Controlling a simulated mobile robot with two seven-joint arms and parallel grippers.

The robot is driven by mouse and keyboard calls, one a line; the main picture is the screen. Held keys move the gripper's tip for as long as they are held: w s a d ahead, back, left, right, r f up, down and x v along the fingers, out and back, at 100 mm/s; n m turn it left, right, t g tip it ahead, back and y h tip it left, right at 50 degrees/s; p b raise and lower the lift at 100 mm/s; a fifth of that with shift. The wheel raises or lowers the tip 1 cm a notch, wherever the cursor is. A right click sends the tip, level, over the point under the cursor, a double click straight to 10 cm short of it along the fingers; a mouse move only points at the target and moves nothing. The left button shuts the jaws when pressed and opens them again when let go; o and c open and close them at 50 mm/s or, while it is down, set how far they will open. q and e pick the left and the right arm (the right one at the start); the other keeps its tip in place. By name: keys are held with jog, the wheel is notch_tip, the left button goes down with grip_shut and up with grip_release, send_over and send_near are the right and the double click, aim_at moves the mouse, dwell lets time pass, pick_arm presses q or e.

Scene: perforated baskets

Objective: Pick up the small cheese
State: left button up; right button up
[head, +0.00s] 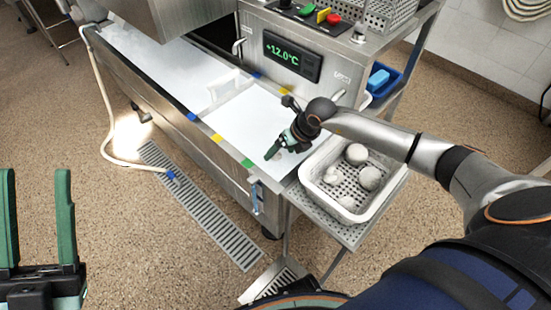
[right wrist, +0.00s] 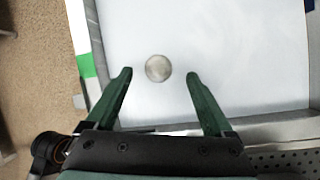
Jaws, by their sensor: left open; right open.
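A small round whitish cheese (right wrist: 158,68) sits in the white-filled trough (right wrist: 230,50) in the right wrist view. My right gripper (right wrist: 160,73) is open, with the cheese between and slightly beyond the line of its fingertips; contact is not visible. In the head view my right gripper (head: 276,152) reaches down over the near end of the trough (head: 245,115), and its fingers largely hide the cheese. My left gripper (head: 36,172) is open and empty at the lower left, away from the trough.
A white perforated basket (head: 309,188) holding several pale round cheeses (head: 369,178) stands on a metal shelf right of the trough. The trough's metal rim and a control box with a temperature display (head: 292,56) are close to my right arm. A hose (head: 105,120) hangs at left.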

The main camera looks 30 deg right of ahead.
aim_at(276, 158)
jog(key=shift+b+x, duration=0.45)
jog(key=shift+x, duration=1.05)
jog(key=shift+s, duration=0.1)
grip_shut()
